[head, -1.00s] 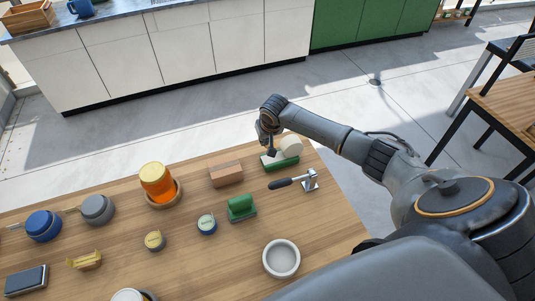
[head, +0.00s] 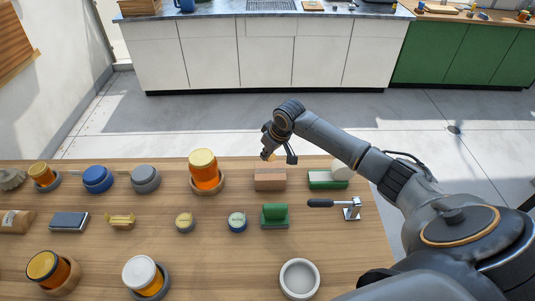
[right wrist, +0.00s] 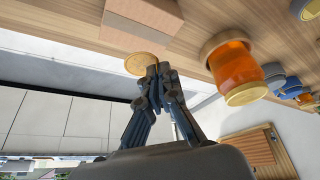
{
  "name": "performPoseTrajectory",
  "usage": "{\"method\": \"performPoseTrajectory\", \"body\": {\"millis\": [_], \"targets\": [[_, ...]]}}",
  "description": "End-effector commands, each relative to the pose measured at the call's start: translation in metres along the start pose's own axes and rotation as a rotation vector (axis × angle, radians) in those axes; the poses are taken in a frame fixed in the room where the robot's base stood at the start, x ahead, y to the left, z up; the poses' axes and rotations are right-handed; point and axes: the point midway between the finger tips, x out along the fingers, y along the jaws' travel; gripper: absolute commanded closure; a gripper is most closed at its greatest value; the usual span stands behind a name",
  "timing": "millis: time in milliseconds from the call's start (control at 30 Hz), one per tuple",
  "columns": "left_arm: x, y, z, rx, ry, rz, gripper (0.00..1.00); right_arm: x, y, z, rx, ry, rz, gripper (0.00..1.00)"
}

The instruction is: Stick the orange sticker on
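My right gripper (head: 270,153) is above the back edge of the table, behind the brown block. In the right wrist view its fingertips (right wrist: 158,72) are closed together on a round orange-gold disc, apparently the orange sticker (right wrist: 145,65). A little orange shows by the fingers in the head view. An amber honey jar with a yellow lid (head: 204,170) stands in a round wooden holder left of the gripper; it also shows in the right wrist view (right wrist: 237,72). The green base with a white roll (head: 328,180) is to the right. My left gripper is out of view.
The brown block (head: 270,179) is close to the right gripper. Other amber jars (head: 47,268) (head: 143,275) sit tilted at the front left. A green stamp-like block (head: 274,215), a lever tool (head: 335,206), and a white bowl (head: 299,278) stand on the right.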

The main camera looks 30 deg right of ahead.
Motion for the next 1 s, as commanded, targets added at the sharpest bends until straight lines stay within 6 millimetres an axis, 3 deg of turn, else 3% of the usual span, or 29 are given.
{"method": "performPoseTrajectory", "body": {"millis": [100,267,533,1000], "targets": [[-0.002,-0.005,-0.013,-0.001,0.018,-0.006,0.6,-0.001,0.0,0.0,0.001,0.0,0.0,1.0],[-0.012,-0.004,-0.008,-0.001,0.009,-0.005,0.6,-0.003,0.0,-0.001,0.002,0.0,0.0,1.0],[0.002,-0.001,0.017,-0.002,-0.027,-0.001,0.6,0.022,-0.001,0.009,0.001,0.0,0.0,1.0],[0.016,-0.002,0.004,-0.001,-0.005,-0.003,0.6,0.052,0.0,0.022,0.002,0.0,0.001,1.0]]}}
